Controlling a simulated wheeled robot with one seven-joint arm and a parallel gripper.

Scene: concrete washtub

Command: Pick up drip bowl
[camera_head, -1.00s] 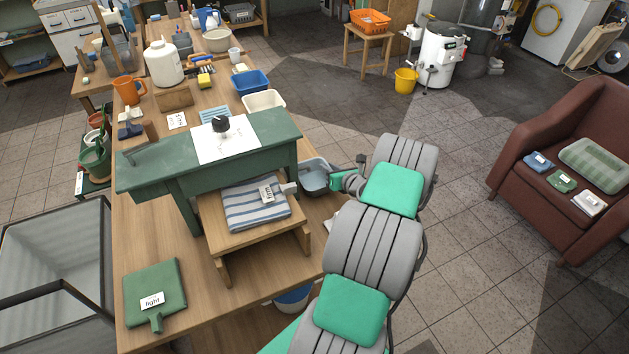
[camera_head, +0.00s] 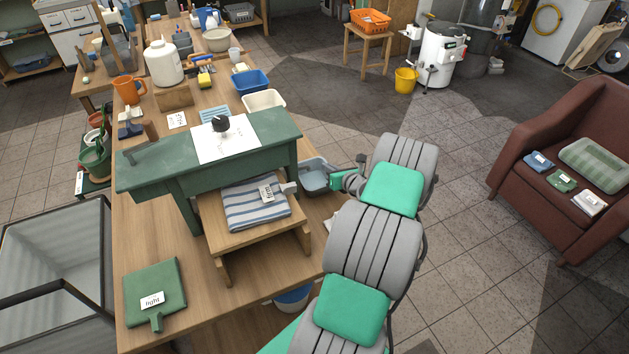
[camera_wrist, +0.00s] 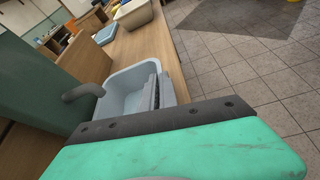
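The drip bowl appears to be the grey-blue basin (camera_head: 313,181), on the wooden table's right edge beside the green bench. It also shows in the wrist view (camera_wrist: 126,78), upright, with a grey spout (camera_wrist: 84,92) over its left side. My gripper (camera_head: 338,183) is at the bowl's right side, its end close to or at the right rim. In the wrist view, grey and dark parts, probably my fingers (camera_wrist: 153,93), show at the right wall. Whether they are apart or closed on the rim is not clear. My arm hides part of that side.
The green bench (camera_head: 165,170) stands just left of the bowl. A small wooden stand (camera_head: 245,240) with a striped folded towel (camera_head: 248,207) is in front of it. A cream tub (camera_head: 263,101) and a blue tub (camera_head: 250,82) lie behind. Open floor is on the right.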

